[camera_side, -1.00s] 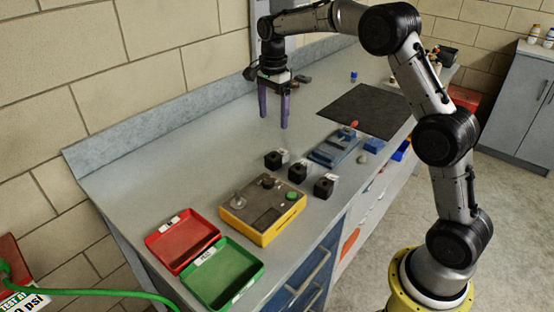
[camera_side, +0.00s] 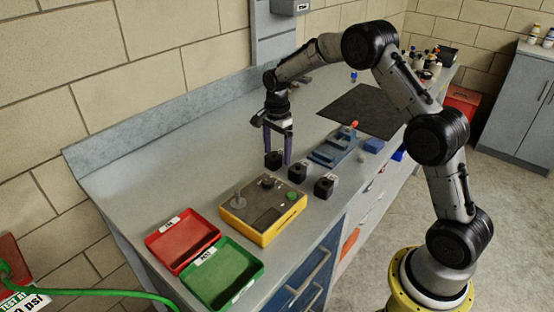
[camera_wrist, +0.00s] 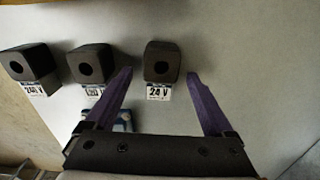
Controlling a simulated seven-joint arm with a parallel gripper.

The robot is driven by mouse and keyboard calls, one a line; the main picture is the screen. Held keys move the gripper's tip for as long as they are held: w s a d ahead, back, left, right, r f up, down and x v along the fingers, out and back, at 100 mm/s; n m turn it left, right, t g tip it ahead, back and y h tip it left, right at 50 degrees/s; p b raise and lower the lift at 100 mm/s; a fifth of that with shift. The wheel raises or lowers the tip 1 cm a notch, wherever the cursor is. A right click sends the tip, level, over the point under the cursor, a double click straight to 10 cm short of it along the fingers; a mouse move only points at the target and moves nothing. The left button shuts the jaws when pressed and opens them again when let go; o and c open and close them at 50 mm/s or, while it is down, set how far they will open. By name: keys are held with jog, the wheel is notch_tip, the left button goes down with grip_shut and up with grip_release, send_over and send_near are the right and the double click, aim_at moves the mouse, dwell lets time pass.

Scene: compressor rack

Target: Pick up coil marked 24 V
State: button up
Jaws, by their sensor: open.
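The coil marked 24 V (camera_wrist: 162,60) is a black block with a round hole and a white label. It is the rightmost of three coils in the wrist view, and its label reads 24 V. In the side view this coil (camera_side: 273,160) stands at the left end of the row, partly hidden by a finger. My gripper (camera_side: 278,159) is open with purple fingers pointing down over it. In the wrist view the fingertips of my gripper (camera_wrist: 160,73) show to either side of the coil; I cannot tell how far above it they are.
A middle coil (camera_wrist: 90,63) and one marked 240 V (camera_wrist: 28,63) stand close by. A yellow test box (camera_side: 262,236), a red tray (camera_side: 160,252) and a green tray (camera_side: 245,293) lie nearer the front. A blue fixture (camera_side: 325,158) stands right of the coils.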

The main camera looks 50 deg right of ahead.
jog(key=shift+f, duration=0.7)
jog(key=shift+r, duration=0.1)
grip_shut()
